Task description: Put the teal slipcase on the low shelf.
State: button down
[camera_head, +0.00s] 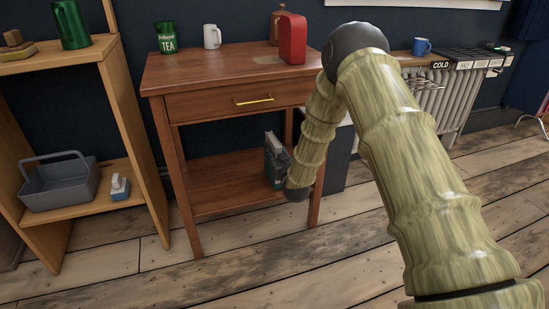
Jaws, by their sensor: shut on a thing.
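The teal slipcase (273,148) is a small dark box, upright, with a pale strip along its top. It is at the right part of the low shelf (215,195) of the reddish wooden side table. My gripper (275,170) is at the end of my arm, dark and small, shut on the slipcase. My wrist hides part of the slipcase's right side. I cannot tell whether its bottom touches the shelf board.
The drawer (235,102) is above the low shelf. The shelf's left part is bare. The table's front right leg (315,205) stands near my wrist.

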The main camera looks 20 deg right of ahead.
jog(key=shift+f, duration=0.3)
jog(key=c, duration=1)
grip_release()
